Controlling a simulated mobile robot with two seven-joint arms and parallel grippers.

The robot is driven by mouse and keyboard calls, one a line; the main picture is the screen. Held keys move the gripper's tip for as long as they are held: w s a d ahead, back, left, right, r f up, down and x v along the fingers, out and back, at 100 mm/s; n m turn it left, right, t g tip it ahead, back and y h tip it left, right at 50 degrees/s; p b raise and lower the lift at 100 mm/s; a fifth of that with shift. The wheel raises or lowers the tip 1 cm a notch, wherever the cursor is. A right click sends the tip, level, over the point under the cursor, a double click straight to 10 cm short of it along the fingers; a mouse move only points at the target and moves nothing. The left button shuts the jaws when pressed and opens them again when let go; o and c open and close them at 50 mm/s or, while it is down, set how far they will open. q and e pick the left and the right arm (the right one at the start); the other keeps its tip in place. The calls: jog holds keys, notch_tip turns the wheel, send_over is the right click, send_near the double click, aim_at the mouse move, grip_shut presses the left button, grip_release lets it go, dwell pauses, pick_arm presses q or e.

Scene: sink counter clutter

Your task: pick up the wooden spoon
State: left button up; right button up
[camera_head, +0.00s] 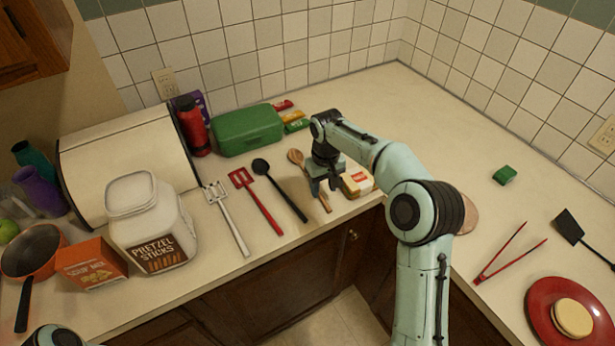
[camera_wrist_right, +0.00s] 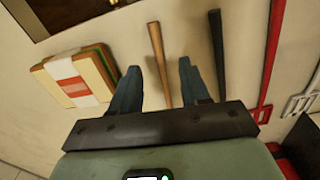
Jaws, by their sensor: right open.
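The wooden spoon (camera_head: 297,158) lies flat on the counter, its bowl toward the wall and its handle toward the front edge. My right gripper (camera_head: 323,187) is over its handle, open, and hides part of the spoon. In the right wrist view the spoon's handle (camera_wrist_right: 158,54) runs between the two spread fingers of the right gripper (camera_wrist_right: 160,82). I see no finger closed on it, and the exact height above the counter is hard to tell. Only a bit of my left arm shows at the bottom left, without its gripper.
A black ladle (camera_head: 280,188) lies left of the spoon, with a red spatula (camera_head: 257,200) beyond it. A packaged sandwich (camera_head: 357,181) is close on the right. A green lunchbox (camera_head: 247,130) stands behind. Red tongs (camera_head: 511,252) lie farther right.

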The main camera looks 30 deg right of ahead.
aim_at(323, 199)
notch_tip(323, 199, down, 4)
jog(key=shift+f, duration=0.15)
grip_shut()
